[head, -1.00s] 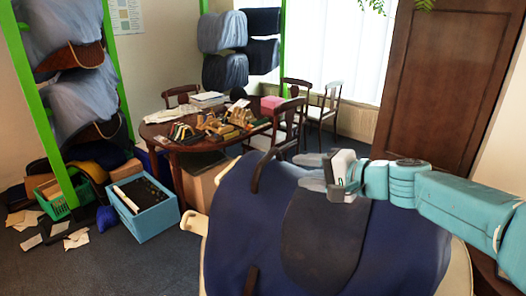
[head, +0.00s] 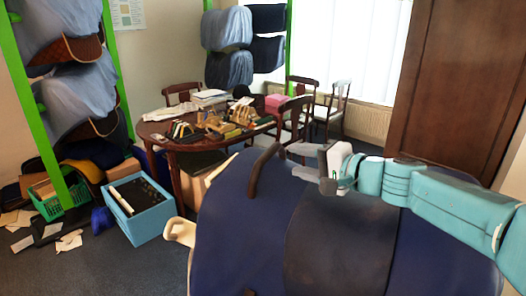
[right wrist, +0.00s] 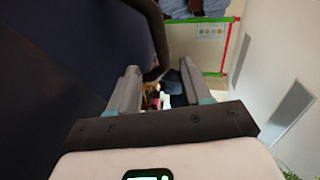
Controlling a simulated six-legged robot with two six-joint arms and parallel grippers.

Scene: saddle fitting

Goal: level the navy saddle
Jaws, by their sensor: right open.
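The navy saddle (head: 240,225) fills the lower middle of the head view, with a darker band (head: 335,245) across it and a dark curved handle (head: 262,170) at its upper left. It looks tilted; its lower edge is cut off. My right gripper (head: 305,165) is open just above the saddle's far edge, right of the handle. In the right wrist view, its two fingers (right wrist: 160,88) are apart. The dark curved handle (right wrist: 155,40) reaches down toward the gap; I cannot tell if it touches a finger. The navy side (right wrist: 50,70) is at left. My left gripper is not in view.
A round wooden table (head: 190,143) with tools stands behind, with chairs around it. A blue crate (head: 145,215) and a green basket (head: 48,200) stand on the floor at left. A pale piece (head: 180,230) sticks out left of the saddle. A brown door (head: 460,80) is at right.

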